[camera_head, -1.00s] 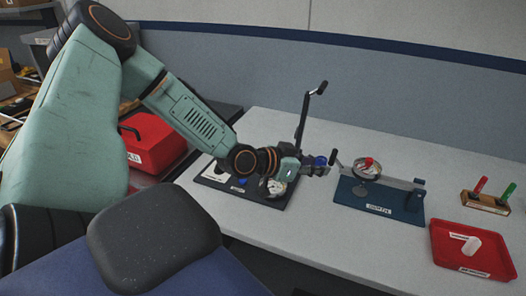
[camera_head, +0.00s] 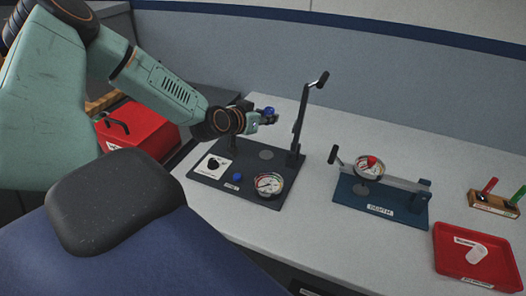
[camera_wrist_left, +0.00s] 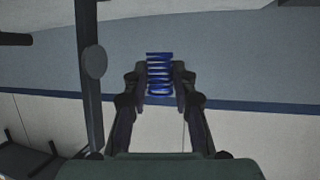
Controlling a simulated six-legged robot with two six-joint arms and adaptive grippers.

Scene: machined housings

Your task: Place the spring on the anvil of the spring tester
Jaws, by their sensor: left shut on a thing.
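A blue coil spring (camera_head: 269,111) is held upright in my left gripper (camera_head: 266,117). In the left wrist view the spring (camera_wrist_left: 159,74) sits between the two fingers of my left gripper (camera_wrist_left: 160,86), which are shut on it. The gripper and spring are above the tester's rear part, left of the post and apart from the disc. My right gripper is not in view.
A blue-green depth fixture (camera_head: 380,207) with a dial stands right of the tester. A red tray (camera_head: 450,262) with a white part and a wooden block (camera_head: 493,204) with red and green pieces are farther right. A red case (camera_head: 150,133) is at left. The tester's post (camera_head: 300,130) is close by.

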